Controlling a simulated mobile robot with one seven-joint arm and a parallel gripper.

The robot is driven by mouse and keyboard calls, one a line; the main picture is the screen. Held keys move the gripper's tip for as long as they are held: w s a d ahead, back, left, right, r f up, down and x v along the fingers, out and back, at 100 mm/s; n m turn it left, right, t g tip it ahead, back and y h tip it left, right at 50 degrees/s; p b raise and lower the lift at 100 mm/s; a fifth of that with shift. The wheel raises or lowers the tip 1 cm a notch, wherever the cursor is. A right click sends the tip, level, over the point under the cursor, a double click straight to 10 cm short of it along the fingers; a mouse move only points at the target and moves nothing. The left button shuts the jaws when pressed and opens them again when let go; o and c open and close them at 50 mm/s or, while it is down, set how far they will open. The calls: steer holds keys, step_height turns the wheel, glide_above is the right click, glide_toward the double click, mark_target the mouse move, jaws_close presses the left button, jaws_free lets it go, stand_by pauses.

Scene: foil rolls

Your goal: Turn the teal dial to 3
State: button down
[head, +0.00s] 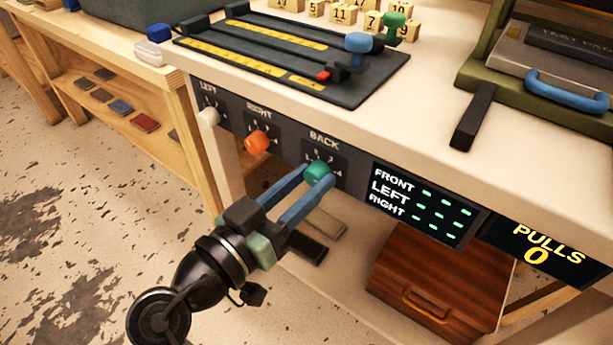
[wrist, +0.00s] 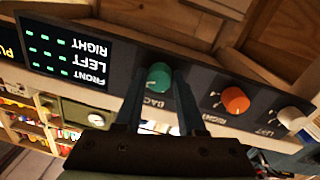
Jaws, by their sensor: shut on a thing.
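The teal dial (head: 318,173) is on the dark front panel under the word BACK, right of the orange dial. My gripper (head: 310,178) reaches it from below left, its two blue fingers shut on the dial. In the wrist view the teal dial (wrist: 159,77) sits between the ends of the fingers (wrist: 162,84), and the picture is upside down. The numbers around the dial are too small and partly covered, so I cannot tell its setting.
The orange dial (head: 257,143) and a white dial (head: 208,117) are to the left on the panel. A display (head: 425,204) reading FRONT, LEFT, RIGHT is to the right, beside a PULLS 0 display (head: 543,250). A wooden box (head: 437,290) stands below the table.

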steer(key=n+p, duration=0.4)
steer(key=n, duration=0.1)
steer(key=shift+r, duration=0.15)
steer(key=shift+n+t+p, duration=0.3)
steer(key=shift+n+p, duration=1)
steer(key=shift+n, duration=0.6)
steer(key=shift+f, duration=0.2)
steer(key=c, duration=0.5)
jaws_free()
steer(key=shift+s, duration=0.1)
steer(key=p+v, duration=0.2)
steer(key=v, duration=1)
steer(key=shift+s+a, duration=0.2)
steer(key=shift+s, duration=0.2)
